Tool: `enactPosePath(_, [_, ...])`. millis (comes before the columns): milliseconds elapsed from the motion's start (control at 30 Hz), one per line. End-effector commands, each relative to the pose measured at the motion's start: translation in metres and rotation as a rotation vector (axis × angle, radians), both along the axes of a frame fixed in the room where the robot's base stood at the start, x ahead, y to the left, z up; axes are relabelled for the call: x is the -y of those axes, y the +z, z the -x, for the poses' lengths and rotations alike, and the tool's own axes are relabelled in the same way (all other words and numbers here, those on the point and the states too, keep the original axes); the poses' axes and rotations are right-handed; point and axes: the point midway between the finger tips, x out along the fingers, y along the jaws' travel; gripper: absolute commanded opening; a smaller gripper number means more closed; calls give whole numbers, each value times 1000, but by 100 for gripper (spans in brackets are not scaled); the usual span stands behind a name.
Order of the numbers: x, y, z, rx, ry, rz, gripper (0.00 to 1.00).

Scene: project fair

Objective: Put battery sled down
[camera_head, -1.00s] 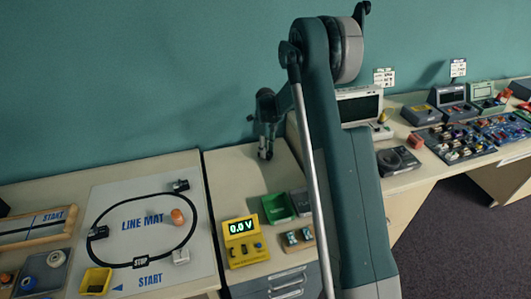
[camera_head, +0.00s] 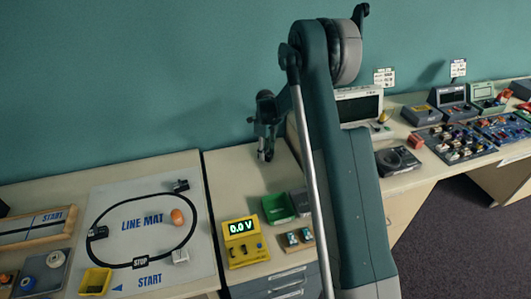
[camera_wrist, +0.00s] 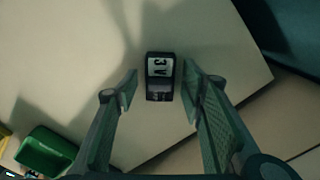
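The battery sled (camera_wrist: 160,92) is a small dark block with a white label reading "3 V". In the wrist view it sits on the pale tabletop between the two fingers of my gripper (camera_wrist: 160,80). The fingers are spread, with a visible gap on each side of the sled. In the head view my gripper (camera_head: 265,154) points down at the back of the middle table, near the wall. I cannot make out the sled in that view.
A green bin (camera_head: 277,208), a yellow meter (camera_head: 241,253) reading "0.0 V" and a small board with two blocks (camera_head: 298,238) stand at the table's front. The line mat (camera_head: 145,201) lies to the left. The tabletop (camera_head: 229,180) left of my gripper is clear.

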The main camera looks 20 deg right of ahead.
Motion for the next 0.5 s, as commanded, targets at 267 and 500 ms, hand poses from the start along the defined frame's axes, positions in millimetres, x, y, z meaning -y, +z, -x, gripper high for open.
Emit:
enactPosePath(267, [0,11,0,0,0,0,40])
enactPosePath(500, [0,42,0,0,0,0,40])
